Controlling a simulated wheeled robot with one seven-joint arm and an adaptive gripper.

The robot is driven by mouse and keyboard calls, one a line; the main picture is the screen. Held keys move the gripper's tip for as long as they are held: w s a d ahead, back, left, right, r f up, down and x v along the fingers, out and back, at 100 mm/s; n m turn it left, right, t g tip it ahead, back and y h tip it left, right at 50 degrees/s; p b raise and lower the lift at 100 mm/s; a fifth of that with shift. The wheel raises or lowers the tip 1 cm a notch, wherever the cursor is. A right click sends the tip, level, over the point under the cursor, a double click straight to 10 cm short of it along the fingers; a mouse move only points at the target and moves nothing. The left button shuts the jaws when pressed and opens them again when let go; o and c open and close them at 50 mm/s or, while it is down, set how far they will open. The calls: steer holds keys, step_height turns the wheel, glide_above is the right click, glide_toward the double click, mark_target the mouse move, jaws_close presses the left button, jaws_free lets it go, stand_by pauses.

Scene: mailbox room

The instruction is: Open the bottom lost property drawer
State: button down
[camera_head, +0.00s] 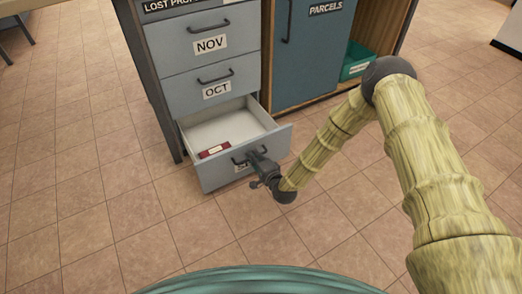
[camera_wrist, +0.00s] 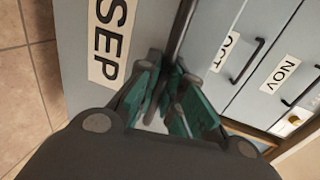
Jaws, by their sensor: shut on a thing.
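The bottom lost property drawer (camera_head: 243,167) is pulled partway out of the grey cabinet in the head view. Its inside is white and holds a small red item (camera_head: 214,151) near the left front corner. My gripper (camera_head: 258,165) is at the drawer's front, shut on the dark bar handle (camera_head: 238,161). In the wrist view the green fingers (camera_wrist: 170,95) close around the handle (camera_wrist: 182,28), beside the SEP label (camera_wrist: 107,40). The fingers hide part of the handle, and my gripper partly covers the label in the head view.
The NOV drawer (camera_head: 185,45) and OCT drawer (camera_head: 188,89) above are shut. A blue PARCELS door (camera_head: 315,65) stands to the right, with a green bin (camera_head: 357,62) on a low shelf beside it. The tiled floor (camera_head: 130,225) before the cabinet is clear.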

steer(key=shift+s+d, duration=0.1)
steer(key=shift+d, duration=0.05)
steer(key=c, duration=1.5)
jaws_free()
steer(key=shift+s, duration=0.15)
steer(key=v, duration=1.2)
